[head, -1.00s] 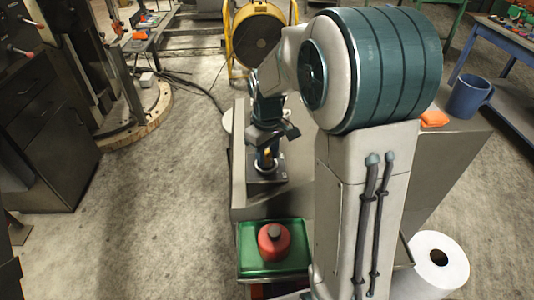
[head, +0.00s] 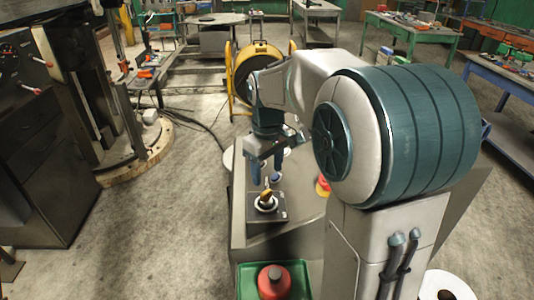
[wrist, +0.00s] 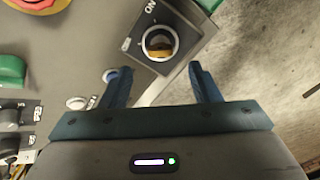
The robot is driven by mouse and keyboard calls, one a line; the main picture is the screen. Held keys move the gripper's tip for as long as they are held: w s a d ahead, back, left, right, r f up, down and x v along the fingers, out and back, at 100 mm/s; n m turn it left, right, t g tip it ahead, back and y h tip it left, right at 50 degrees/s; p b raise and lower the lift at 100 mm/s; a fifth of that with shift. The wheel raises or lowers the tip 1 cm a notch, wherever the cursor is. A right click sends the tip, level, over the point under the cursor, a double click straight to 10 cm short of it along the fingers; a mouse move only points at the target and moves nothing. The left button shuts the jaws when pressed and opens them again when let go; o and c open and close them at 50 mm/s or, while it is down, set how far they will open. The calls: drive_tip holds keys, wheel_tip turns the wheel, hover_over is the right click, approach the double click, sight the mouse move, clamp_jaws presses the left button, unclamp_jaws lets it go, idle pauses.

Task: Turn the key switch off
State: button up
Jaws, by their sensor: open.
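The key switch (head: 266,203) sits on a dark square plate on the grey console top. In the wrist view the switch (wrist: 160,42) has a pale ring and a yellow-brown key bar lying roughly across the picture. The word ON shows beside the ring at the top of the plate. My gripper (head: 267,175) is open and empty above the switch, pointing down. In the wrist view my gripper's fingers (wrist: 160,72) stand apart, with the switch beyond their tips and between their lines. The fingers look clear of the key.
A red button (wrist: 38,4) on a yellow base, a green control (wrist: 10,72) and small dark switches share the console panel. A green tray (head: 246,284) with a red container (head: 273,281) stands at the console's near end. Open floor lies to the left.

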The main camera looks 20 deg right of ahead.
drive_tip(key=shift+r, duration=2.7)
